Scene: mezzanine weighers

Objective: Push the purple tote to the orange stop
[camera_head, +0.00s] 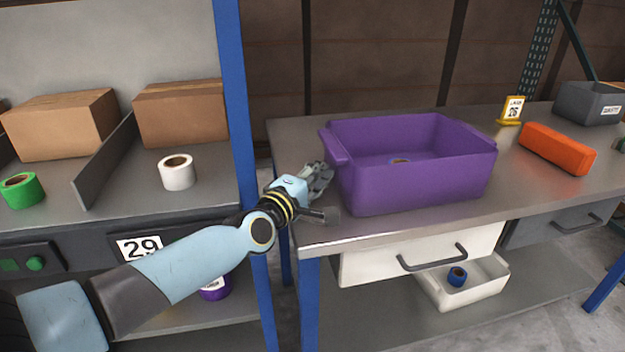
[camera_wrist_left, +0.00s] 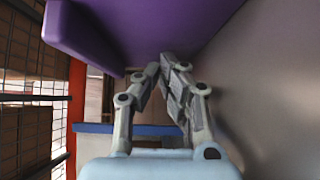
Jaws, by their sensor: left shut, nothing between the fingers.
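The purple tote (camera_head: 415,185) stands upright on a grey metal table (camera_head: 300,225), near its left end. A small roll lies inside it, mostly hidden by the wall. The orange stop (camera_head: 557,148) is a block lying on the table to the right, with bare tabletop between it and the tote. My left gripper (camera_head: 325,172) is shut and empty at the tote's left side, below its rim handle. In the left wrist view the fingertips (camera_wrist_left: 166,62) are close to the tote's purple wall (camera_wrist_left: 130,25); I cannot tell whether they touch. My right gripper is not in view.
A blue post (camera_head: 236,130) rises left of the table. Left of it, a shelf holds cardboard boxes (camera_head: 62,124), a white roll (camera_head: 177,172) and a green roll (camera_head: 22,190).

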